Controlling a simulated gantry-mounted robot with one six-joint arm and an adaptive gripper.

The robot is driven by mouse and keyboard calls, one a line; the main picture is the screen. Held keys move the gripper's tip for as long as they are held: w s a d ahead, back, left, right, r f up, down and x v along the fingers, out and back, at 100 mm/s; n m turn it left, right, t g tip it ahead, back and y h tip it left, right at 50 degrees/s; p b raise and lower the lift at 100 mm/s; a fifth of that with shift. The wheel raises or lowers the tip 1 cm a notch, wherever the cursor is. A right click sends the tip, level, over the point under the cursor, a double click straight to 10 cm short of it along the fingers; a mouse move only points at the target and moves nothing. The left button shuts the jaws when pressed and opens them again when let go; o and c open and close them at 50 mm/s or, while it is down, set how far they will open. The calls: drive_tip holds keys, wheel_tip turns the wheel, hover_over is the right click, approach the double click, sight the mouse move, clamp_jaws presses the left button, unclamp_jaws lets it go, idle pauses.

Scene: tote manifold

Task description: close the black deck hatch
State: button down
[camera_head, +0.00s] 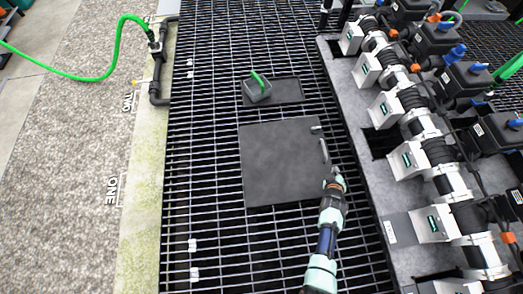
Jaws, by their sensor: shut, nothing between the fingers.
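The black deck hatch (275,160) is a dark square panel in the middle of the head view. It looks flat against the metal grating, but I cannot tell whether it sits flush in its opening. A short grey handle (323,150) shows near its right edge, with a small light fitting (316,128) at the upper right corner. My gripper (338,170) is shut and empty. It is over the panel's right edge, just below the handle in the picture; I cannot tell whether it touches the panel.
A dark plate (289,90) with a grey box (256,91) and green hose end lies beyond the hatch. A manifold with white brackets (405,160) and black valves runs along the right.

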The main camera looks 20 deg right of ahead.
drive_tip(key=shift+s+d+f+b, duration=0.1)
drive_tip(key=shift+d+f+b, duration=0.1)
drive_tip(key=shift+f+b, duration=0.6)
drive_tip(key=shift+d+f+b, duration=0.15)
drive_tip(key=shift+f+b, duration=0.15)
drive_tip(key=shift+f, duration=0.85)
drive_tip(key=shift+r+p, duration=0.3)
drive_tip(key=r+p, duration=0.1)
drive_tip(key=r, duration=0.1)
drive_tip(key=r+p, duration=0.1)
drive_tip(key=p, duration=0.1)
drive_tip(key=r+p, duration=0.2)
drive_tip(key=shift+s+a+r, duration=0.15)
drive_tip(key=shift+s+r, duration=0.2)
drive_tip(key=s+a+r+p, duration=0.1)
drive_tip(key=s+r+p, duration=0.3)
drive_tip(key=s+r, duration=0.1)
drive_tip(key=shift+s+a, duration=0.2)
drive_tip(key=shift+s, duration=0.3)
drive_tip(key=shift+r, duration=0.1)
